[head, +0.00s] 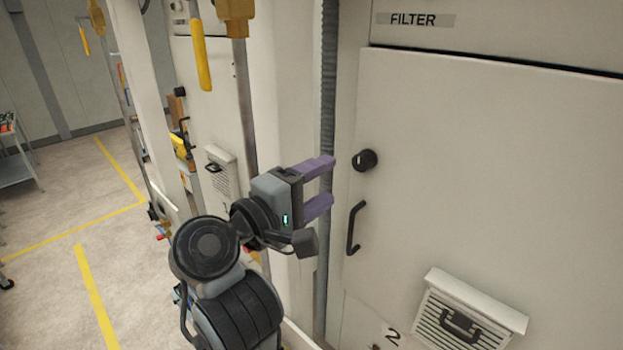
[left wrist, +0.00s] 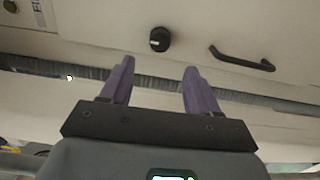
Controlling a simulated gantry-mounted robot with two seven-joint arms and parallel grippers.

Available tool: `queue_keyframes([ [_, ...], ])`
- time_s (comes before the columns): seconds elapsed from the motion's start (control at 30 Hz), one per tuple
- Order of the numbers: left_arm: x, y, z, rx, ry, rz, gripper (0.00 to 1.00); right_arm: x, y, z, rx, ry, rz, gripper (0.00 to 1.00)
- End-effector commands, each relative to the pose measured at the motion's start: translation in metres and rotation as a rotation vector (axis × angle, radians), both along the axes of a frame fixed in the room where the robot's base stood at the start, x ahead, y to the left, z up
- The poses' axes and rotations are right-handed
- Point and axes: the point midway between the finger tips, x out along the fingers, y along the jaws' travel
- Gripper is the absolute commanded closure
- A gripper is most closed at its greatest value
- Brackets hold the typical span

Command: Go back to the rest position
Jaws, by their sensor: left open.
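My left gripper (head: 326,184) is raised in front of the cream machine, with its two purple fingers spread apart and nothing between them. Its fingers point toward the filter door (head: 480,170), which is shut. The round black knob (head: 365,160) and the black door handle (head: 355,228) are just right of the fingertips, apart from them. In the left wrist view the open fingers (left wrist: 158,75) show with the knob (left wrist: 160,39) beyond the gap and the handle (left wrist: 242,59) to the right. My right gripper does not show in either view.
A grey corrugated hose (head: 327,120) runs vertically behind the gripper. A louvred vent box (head: 465,312) juts from the door's lower part. Yellow-handled valves (head: 200,55) hang at upper left. The floor with yellow lines (head: 70,235) is open at left, with a grey cart (head: 17,160) at its edge.

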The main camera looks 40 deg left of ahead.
Motion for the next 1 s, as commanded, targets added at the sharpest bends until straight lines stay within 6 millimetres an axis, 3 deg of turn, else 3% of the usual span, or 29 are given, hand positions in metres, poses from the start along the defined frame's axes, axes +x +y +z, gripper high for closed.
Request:
queue_keyframes([
  [0.73,-0.001,-0.007,-0.005,0.000,0.011,-0.015,0.39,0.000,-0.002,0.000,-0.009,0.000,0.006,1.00],
  [0.87,0.003,-0.006,-0.033,0.002,0.071,-0.012,0.39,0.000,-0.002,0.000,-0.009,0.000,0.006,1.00],
  [0.97,0.006,-0.004,-0.075,0.014,0.161,-0.008,0.39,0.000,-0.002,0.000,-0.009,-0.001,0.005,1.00],
  [1.0,0.006,-0.003,-0.097,0.022,0.209,-0.005,0.39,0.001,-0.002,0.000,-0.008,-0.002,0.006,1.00],
])
